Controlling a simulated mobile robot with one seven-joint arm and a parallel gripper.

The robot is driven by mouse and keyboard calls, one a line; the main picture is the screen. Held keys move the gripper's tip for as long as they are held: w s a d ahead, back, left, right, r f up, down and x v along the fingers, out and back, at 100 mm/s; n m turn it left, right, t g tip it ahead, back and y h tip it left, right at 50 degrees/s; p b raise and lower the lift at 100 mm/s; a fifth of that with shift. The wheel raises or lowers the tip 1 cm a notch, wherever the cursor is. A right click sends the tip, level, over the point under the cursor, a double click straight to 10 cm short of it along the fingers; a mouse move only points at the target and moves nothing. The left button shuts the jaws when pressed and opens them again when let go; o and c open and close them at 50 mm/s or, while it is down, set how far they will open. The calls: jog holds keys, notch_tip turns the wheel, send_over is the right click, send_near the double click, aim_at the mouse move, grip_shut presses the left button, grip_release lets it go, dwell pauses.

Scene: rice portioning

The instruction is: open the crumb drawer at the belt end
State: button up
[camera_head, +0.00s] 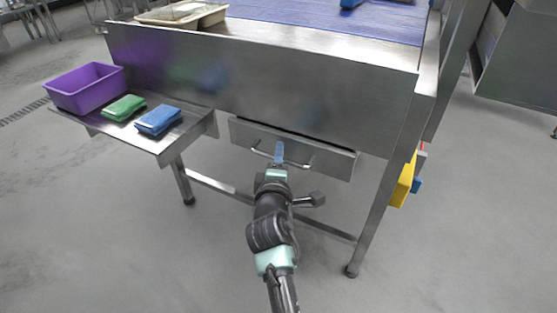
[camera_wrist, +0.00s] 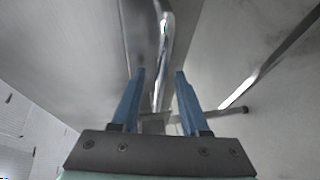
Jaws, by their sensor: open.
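The crumb drawer (camera_head: 334,160) is a flat steel front under the belt table's end panel, with a dark gap along its top edge. How far out it sits is hard to tell. Its bar handle (camera_head: 300,165) runs across the front. My gripper (camera_head: 279,148) is at the middle of the handle and hides part of it. In the wrist view my gripper (camera_wrist: 160,74) has its two blue fingers apart, and the bright handle bar (camera_wrist: 163,45) runs into the space between them. Contact with either finger does not show.
A side shelf (camera_head: 165,151) at left holds a purple bin (camera_head: 85,90), a green cloth (camera_head: 124,108) and a blue cloth (camera_head: 158,120). A table leg (camera_head: 370,225) stands right of the drawer, with a yellow item (camera_head: 403,183) beside it. The floor in front is clear.

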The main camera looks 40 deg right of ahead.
grip_shut()
dwell(1.4)
